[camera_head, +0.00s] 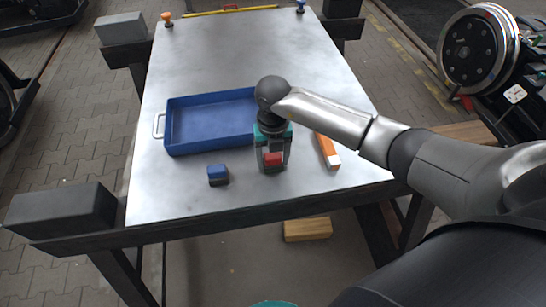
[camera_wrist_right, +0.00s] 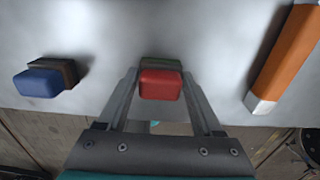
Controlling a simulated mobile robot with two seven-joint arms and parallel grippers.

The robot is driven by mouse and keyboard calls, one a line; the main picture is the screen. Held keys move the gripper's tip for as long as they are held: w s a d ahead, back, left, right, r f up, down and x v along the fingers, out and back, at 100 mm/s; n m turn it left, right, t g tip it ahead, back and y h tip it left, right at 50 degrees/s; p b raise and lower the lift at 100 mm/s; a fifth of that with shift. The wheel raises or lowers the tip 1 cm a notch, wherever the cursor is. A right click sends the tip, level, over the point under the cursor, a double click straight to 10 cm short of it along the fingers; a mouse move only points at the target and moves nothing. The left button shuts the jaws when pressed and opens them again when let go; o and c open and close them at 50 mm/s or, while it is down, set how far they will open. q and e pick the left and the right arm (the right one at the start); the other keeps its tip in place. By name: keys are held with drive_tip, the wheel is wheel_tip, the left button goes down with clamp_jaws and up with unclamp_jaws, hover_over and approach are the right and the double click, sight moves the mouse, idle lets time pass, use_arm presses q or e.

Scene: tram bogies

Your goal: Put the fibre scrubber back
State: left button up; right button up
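A small block with a red top and a dark green layer (camera_wrist_right: 161,85) is between the fingers of my right gripper (camera_head: 273,166), near the table's front edge. It may be the fibre scrubber; the label is not readable. In the right wrist view the fingers of my right gripper (camera_wrist_right: 162,75) stand close along both sides of the block. I cannot tell whether they press on it, or whether the block is clear of the table. A blue tray (camera_head: 167,130) with a pale handle lies behind and to the left, and looks empty. My left gripper is out of view.
A blue-topped block with a dark brown layer (camera_head: 217,175) is left of my gripper. An orange bar with a white end (camera_head: 327,150) is to its right. The pale metal table (camera_head: 215,60) is clear behind the tray. Knobs and a yellow level (camera_head: 225,10) are at the far edge.

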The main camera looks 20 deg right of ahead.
sight(273, 155)
drive_tip(key=o, duration=0.3)
drive_tip(key=shift+o, duration=0.2)
wheel_tip(273, 155, up, 12)
drive_tip(key=p, duration=0.2)
drive_tip(key=shift+r, duration=0.2)
